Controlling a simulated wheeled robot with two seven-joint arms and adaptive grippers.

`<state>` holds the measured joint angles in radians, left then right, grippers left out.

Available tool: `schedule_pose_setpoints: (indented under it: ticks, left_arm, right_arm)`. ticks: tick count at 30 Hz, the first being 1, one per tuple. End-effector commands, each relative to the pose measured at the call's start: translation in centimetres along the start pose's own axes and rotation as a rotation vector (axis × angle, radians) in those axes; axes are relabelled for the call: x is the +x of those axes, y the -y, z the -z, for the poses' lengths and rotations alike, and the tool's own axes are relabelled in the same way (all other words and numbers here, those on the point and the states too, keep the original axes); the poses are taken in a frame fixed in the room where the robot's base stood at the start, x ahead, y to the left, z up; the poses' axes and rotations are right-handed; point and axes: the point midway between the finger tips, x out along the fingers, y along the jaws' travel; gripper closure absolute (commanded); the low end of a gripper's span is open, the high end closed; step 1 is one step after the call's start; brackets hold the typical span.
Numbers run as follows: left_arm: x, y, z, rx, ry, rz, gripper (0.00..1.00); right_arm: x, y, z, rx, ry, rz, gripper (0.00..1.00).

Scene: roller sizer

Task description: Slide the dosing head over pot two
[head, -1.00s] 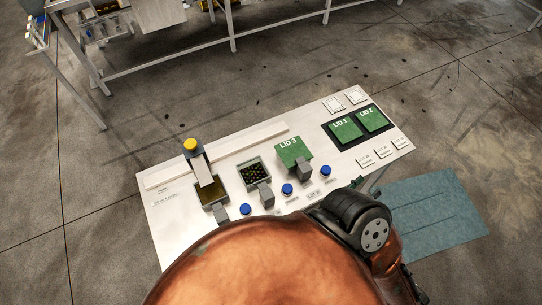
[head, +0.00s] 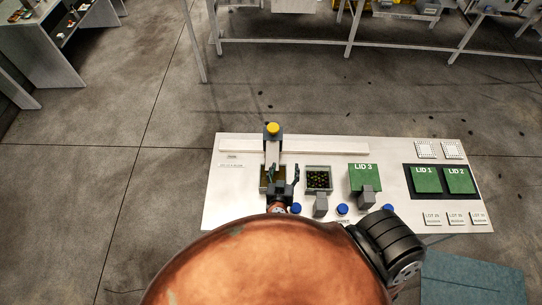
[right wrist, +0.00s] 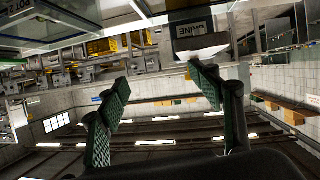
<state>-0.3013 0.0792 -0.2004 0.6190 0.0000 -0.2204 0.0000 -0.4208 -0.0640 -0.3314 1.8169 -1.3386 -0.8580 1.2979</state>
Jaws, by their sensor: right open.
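The dosing head (head: 273,149), a grey upright with a yellow knob (head: 272,128) on top, stands at the left of the white bench, over the first pot (head: 264,178). Pot two (head: 318,179), an open square pot with dark and yellowish contents, is just to its right. My right gripper (head: 283,174) is open in front of the dosing head and hides part of it and of the first pot. In the right wrist view the two green-padded fingers (right wrist: 157,82) are spread with nothing between them. My left gripper is not in view.
A green LID 3 (head: 364,173) covers the third pot, with a grey block in front. LID 1 (head: 427,180) and LID 2 (head: 458,181) lie on a dark pad (head: 409,186) at right. Blue buttons (head: 342,209) line the front. A rail (head: 325,150) runs along the back.

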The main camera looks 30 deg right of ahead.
Motion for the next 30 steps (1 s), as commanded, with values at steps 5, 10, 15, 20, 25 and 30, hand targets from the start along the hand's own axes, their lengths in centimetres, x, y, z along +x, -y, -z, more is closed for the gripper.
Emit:
schedule_pose_setpoints:
  ticks: [5, 10, 15, 20, 25, 30]
  left_arm:
    - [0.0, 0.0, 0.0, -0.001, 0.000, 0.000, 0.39]
    - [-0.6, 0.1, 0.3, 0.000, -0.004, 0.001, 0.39]
    - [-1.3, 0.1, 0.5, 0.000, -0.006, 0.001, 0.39]
    - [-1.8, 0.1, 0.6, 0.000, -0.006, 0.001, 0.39]
    - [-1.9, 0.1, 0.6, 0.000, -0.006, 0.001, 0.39]
    - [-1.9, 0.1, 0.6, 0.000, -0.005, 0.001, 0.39]
  right_arm:
    - [-0.4, 3.8, 0.8, 0.048, 0.000, 0.102, 0.39]
    - [1.2, 4.4, 0.9, 0.061, 0.005, 0.115, 0.39]
    - [3.9, 4.7, 0.9, 0.058, 0.004, 0.114, 0.39]
    - [6.0, 4.9, 0.8, 0.060, 0.006, 0.113, 0.39]
    - [6.9, 5.0, 0.7, 0.062, 0.007, 0.111, 0.39]
    - [7.0, 5.0, 0.6, 0.063, 0.007, 0.111, 0.39]
